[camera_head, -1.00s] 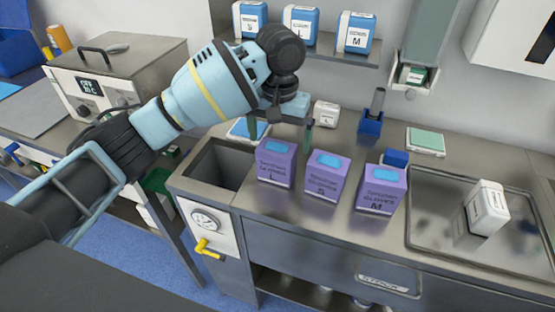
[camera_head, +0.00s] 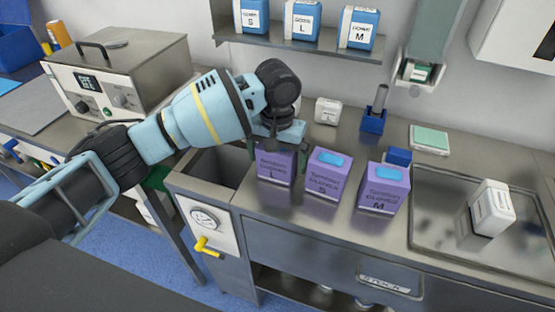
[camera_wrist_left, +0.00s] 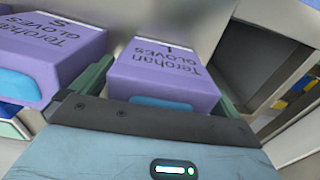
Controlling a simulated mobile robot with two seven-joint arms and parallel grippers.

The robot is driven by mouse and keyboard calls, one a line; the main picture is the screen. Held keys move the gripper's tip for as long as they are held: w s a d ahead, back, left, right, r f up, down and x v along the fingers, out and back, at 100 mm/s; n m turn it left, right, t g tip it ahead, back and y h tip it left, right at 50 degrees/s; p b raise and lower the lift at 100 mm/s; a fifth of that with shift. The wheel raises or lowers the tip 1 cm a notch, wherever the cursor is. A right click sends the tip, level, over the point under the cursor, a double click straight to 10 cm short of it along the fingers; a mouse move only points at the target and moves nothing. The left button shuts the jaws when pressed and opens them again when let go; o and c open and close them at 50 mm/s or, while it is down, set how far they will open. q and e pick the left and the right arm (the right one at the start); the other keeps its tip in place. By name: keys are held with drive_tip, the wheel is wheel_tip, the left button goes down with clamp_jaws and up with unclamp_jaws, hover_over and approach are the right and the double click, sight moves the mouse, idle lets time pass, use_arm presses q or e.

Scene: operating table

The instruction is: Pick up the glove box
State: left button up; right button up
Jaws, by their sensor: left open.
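Three purple glove boxes stand in a row on the steel counter. The left one, marked L (camera_head: 275,168), is under my left gripper (camera_head: 275,152). The middle box, marked S (camera_head: 324,177), and the right box, marked M (camera_head: 382,190), stand beside it. In the left wrist view, the L box (camera_wrist_left: 165,75) sits between the two green fingers of the open left gripper (camera_wrist_left: 163,88); contact cannot be told. The S box (camera_wrist_left: 50,50) is close outside the left finger there. The gripper hides the L box's top in the head view. My right gripper is not in view.
An open sink-like recess (camera_head: 215,165) lies left of the L box. A steel tray (camera_head: 440,225) holds a white bottle (camera_head: 491,208) at the right. A blue holder (camera_head: 373,120) and a small white box (camera_head: 327,111) stand behind. A shelf (camera_head: 300,45) with blue boxes is above.

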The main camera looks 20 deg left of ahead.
use_arm(q)
drive_tip(key=c, duration=1.1)
drive_tip(key=shift+r, duration=0.1)
wheel_tip(320, 180, up, 10)
drive_tip(key=shift+f+p, duration=0.1)
drive_tip(key=shift+p, duration=0.4)
